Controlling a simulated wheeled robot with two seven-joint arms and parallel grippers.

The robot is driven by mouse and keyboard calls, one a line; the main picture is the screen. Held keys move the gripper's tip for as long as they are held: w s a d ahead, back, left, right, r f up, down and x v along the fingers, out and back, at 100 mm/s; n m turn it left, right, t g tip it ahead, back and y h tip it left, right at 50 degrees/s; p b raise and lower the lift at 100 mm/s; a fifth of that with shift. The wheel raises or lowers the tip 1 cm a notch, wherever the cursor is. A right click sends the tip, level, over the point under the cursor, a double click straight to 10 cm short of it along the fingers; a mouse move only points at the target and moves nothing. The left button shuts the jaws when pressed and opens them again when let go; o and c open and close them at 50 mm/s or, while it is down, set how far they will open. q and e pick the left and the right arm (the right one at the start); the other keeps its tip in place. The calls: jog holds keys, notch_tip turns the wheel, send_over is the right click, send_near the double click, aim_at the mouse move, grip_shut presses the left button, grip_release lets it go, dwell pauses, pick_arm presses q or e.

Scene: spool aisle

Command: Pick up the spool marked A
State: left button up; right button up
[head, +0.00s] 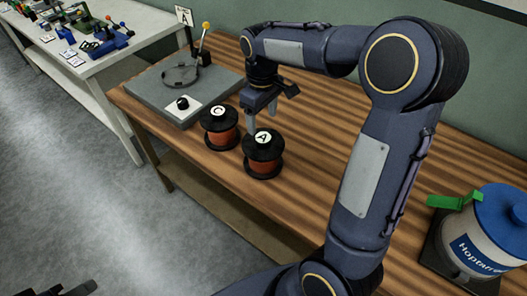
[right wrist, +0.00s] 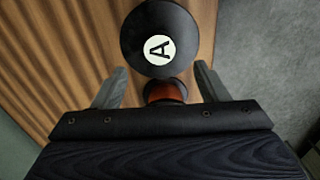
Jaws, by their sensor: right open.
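The spool marked A (head: 262,165) stands upright on the wooden table, with black flanges, an orange-red winding and a white label on top. In the right wrist view its lettered top (right wrist: 185,30) is at the upper middle, with part of the winding below it. My right gripper (head: 260,116) is open and empty, pointing down just behind spool A. In the right wrist view its fingers (right wrist: 159,80) are spread, one to each side of the spool's lower part in the picture. A dark piece at the bottom left, probably my left gripper (head: 72,289), is mostly cut off.
A spool marked C (head: 219,137) stands close to the left of spool A. Behind it is a grey plate (head: 205,84) with a round fixture, a black knob and a yellow-tipped lever. A blue-lidded container (head: 487,235) stands at the right. Another bench (head: 120,60) is at the far left.

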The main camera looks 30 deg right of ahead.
aim_at(263, 137)
notch_tip(263, 137, down, 7)
jog(key=shift+s+r+p, duration=0.1)
jog(key=shift+p, duration=0.25)
grip_shut()
dwell(0.3)
jog(key=shift+r, duration=0.1)
